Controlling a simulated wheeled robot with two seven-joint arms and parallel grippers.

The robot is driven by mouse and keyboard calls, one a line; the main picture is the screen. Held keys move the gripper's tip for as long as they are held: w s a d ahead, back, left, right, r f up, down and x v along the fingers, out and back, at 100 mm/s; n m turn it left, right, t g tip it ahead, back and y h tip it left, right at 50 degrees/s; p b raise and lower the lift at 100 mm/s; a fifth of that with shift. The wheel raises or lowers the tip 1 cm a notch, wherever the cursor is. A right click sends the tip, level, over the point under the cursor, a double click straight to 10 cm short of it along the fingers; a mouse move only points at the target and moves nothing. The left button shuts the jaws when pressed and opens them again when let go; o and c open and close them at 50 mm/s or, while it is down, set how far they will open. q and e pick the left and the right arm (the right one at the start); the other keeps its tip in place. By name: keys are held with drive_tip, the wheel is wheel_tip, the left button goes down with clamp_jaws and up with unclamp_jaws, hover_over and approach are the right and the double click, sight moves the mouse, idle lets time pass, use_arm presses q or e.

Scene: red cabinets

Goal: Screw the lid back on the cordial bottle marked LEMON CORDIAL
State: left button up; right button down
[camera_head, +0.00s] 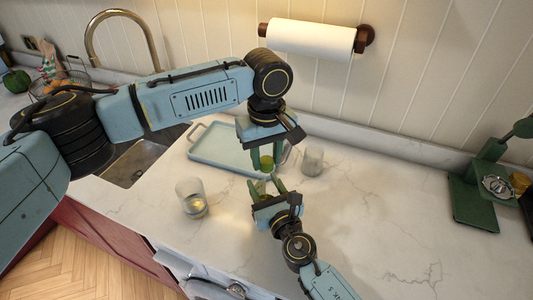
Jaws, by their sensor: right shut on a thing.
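My right gripper (270,187) comes up from the bottom and is shut on a small bottle (267,183), mostly hidden by its fingers. No label is readable, so I cannot tell whether it says LEMON CORDIAL.
A glass with pale yellow liquid (193,203) stands left of the grippers, another glass (312,163) to their right. A pale blue tray (200,155) lies behind, near the sink (132,165). A green stand (474,204) is far right. The counter between is clear.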

use_arm(q)
drive_tip(key=c, duration=0.7)
drive_tip(key=shift+o, duration=0.2)
drive_tip(key=m, duration=0.6)
drive_tip(key=shift+m, duration=0.4)
drive_tip(key=m, duration=1.7)
drive_tip(key=shift+m, duration=0.4)
drive_tip(key=o, duration=1.1)
drive_tip(key=shift+o, duration=0.2)
